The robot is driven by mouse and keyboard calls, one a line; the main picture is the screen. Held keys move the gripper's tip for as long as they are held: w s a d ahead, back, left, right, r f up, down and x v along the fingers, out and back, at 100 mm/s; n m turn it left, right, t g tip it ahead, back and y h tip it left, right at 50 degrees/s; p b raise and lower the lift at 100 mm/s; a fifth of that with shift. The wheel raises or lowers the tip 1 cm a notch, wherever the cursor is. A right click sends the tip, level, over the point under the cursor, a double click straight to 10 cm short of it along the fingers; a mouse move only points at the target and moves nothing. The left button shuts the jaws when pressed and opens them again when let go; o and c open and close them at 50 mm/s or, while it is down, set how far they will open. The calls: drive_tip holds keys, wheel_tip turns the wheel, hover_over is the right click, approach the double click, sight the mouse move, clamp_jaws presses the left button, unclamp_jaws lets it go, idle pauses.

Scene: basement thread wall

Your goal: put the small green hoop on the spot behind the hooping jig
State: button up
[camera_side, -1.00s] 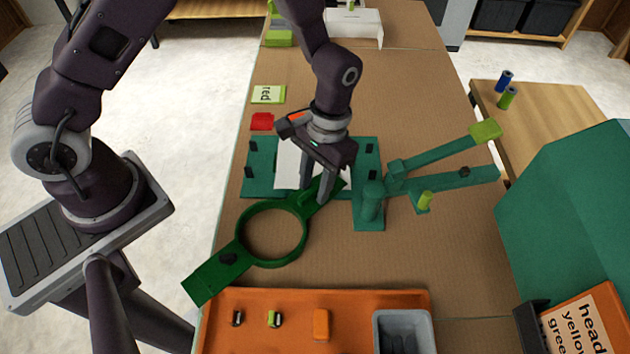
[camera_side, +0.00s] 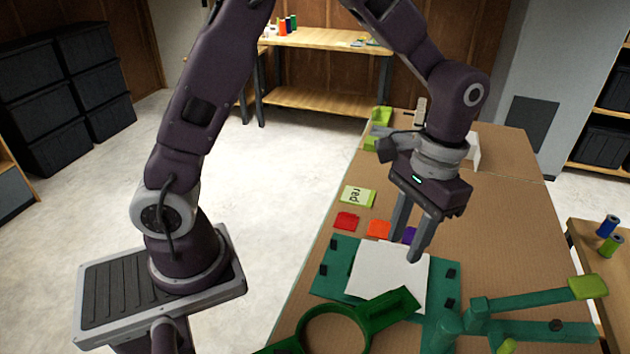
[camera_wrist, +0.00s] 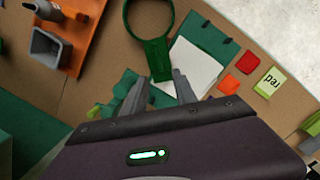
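The green hoop (camera_side: 392,308) is a flat ring with end tabs. It lies in front of the hooping jig, one tab overlapping the white sheet's near edge. The ring is cut by the bottom of the side view. The wrist view shows the hoop (camera_wrist: 158,60) beyond my fingers. The jig (camera_side: 335,265) is a green board with black clips and a white sheet (camera_side: 388,272) on it. My gripper (camera_side: 404,247) is open and empty, raised above the jig and apart from the hoop. The wrist view also shows its parted fingers (camera_wrist: 158,77).
Red (camera_side: 346,221), orange (camera_side: 378,229) and purple (camera_side: 409,235) patches lie behind the jig. A card reading "red" (camera_side: 357,196) lies beyond them. Green arms (camera_side: 530,300) stand right of the jig. An orange tray (camera_wrist: 80,38) with a grey bin (camera_wrist: 48,48) shows in the wrist view.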

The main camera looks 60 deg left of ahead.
drive_tip(key=s+a+r+t, duration=0.3)
drive_tip(key=s+a+r, duration=0.15)
drive_tip(key=r, duration=0.45)
drive_tip(key=s+a+r+t, duration=0.2)
drive_tip(key=s, duration=0.4)
drive_tip(key=s+a+r+t, duration=0.2)
drive_tip(key=s, duration=0.4)
drive_tip(key=shift+a, duration=0.35)
drive_tip(key=o, duration=0.3)
drive_tip(key=shift+s, duration=0.25)
drive_tip(key=o, duration=0.4)
drive_tip(key=shift+a+f, duration=0.1)
